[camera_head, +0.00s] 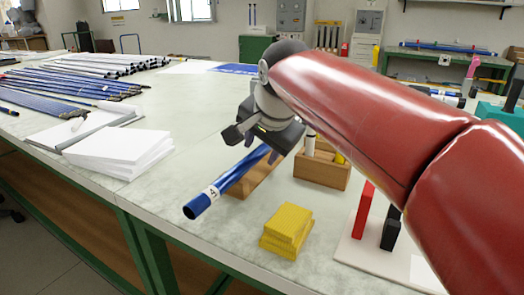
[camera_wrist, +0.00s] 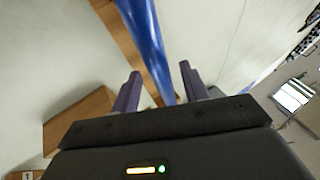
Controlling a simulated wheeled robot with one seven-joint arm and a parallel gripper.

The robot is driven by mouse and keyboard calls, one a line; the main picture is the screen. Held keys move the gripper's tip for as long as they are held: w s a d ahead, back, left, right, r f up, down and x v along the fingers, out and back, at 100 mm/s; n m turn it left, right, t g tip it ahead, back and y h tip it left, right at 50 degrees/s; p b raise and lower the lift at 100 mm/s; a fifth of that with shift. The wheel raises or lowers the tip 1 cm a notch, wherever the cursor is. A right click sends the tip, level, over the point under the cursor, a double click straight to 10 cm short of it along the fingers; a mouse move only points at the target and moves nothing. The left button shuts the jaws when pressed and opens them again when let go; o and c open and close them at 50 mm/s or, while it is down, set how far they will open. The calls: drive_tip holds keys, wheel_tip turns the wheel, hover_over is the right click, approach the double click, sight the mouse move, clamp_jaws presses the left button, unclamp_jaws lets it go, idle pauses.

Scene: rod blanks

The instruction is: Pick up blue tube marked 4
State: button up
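The blue tube (camera_head: 228,183) slants over the table, its near end toward the lower left. A white band near that end bears a dark mark that looks like a 4. A wooden holder (camera_head: 262,182) is under or beside its upper part; the far end is hidden behind my gripper. My gripper (camera_head: 272,150) is at the tube's upper part. In the wrist view, the tube (camera_wrist: 147,40) runs between the two purple fingers of my gripper (camera_wrist: 158,76). The fingers are apart, with a gap showing on each side of the tube.
A wooden box (camera_head: 322,167) with upright pieces stands right of the tube. A white board (camera_head: 362,250) holds red and black pieces. White paper stacks (camera_head: 118,150) and many rods (camera_head: 70,82) lie at left. Bare table surrounds the tube's left side.

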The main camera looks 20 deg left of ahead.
clamp_jaws()
drive_tip(key=shift+r, duration=0.1)
